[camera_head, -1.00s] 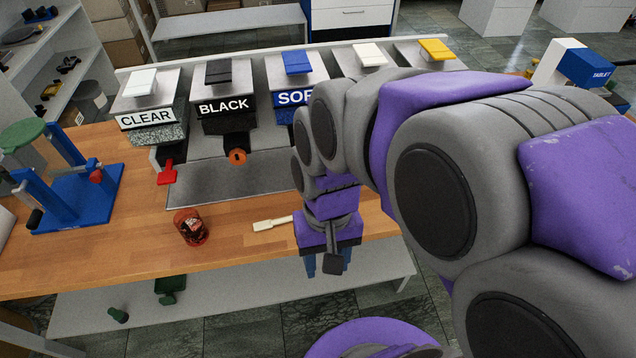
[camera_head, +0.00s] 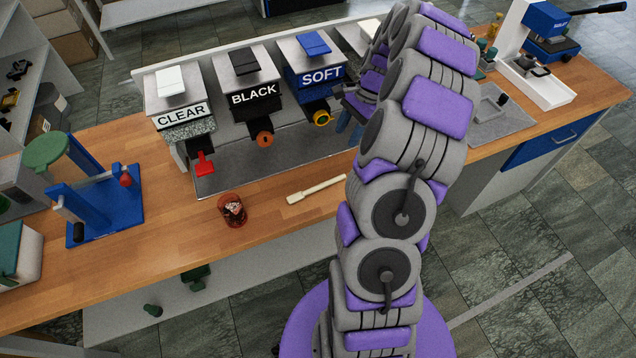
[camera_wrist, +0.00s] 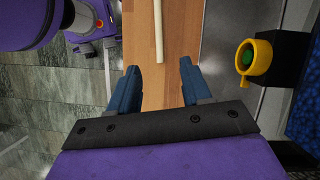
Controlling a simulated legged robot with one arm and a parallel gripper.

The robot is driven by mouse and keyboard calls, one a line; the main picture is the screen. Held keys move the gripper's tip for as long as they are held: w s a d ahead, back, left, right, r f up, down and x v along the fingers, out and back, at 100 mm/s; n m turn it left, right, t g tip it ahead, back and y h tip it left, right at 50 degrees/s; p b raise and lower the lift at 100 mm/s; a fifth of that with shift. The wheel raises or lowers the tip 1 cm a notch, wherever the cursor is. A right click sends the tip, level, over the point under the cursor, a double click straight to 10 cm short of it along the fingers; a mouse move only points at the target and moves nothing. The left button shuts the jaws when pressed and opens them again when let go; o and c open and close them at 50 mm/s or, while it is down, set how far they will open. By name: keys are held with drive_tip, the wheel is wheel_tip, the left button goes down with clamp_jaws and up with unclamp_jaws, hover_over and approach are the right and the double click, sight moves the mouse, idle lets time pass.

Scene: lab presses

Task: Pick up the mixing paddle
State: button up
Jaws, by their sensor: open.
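The mixing paddle (camera_head: 316,190) is a cream-coloured flat stick with a wider end at the left. It lies on the wooden counter, right of a red cup and near the front edge. In the wrist view the paddle (camera_wrist: 158,30) runs down from the top edge, ahead of the gap between my fingers, and they do not touch it. My gripper (camera_wrist: 160,78) has two blue fingers apart with only counter between them. In the head view my gripper (camera_head: 350,126) is partly hidden by my arm, above the counter's back part beside the SOFT dispenser.
Dispensers labelled CLEAR (camera_head: 181,118), BLACK (camera_head: 253,96) and SOFT (camera_head: 320,76) stand along the back over a metal tray. The SOFT dispenser's yellow ring (camera_wrist: 255,58) is near on the right. The red cup (camera_head: 232,211) and a blue press (camera_head: 100,205) stand left.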

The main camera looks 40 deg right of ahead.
drive_tip(key=d+f+m, duration=0.1)
drive_tip(key=b, duration=0.1)
approach(335, 178)
drive_tip(key=a+f, duration=0.2)
drive_tip(key=shift+a+f+m+b, duration=0.3)
drive_tip(key=shift+f+b, duration=0.05)
drive_tip(key=shift+b, duration=0.05)
wheel_tip(335, 178, down, 4)
drive_tip(key=shift+d+f+b, duration=0.15)
drive_tip(key=shift+f+b, duration=0.1)
drive_tip(key=shift+b, duration=0.45)
drive_tip(key=shift+w+a+f, duration=0.1)
drive_tip(key=shift+a+f, duration=0.1)
drive_tip(key=shift+f, duration=0.15)
drive_tip(key=shift+a+r, duration=0.1)
drive_tip(key=shift+a, duration=0.55)
drive_tip(key=shift+c, duration=0.8)
drive_tip(key=shift+d, duration=0.35)
clamp_jaws()
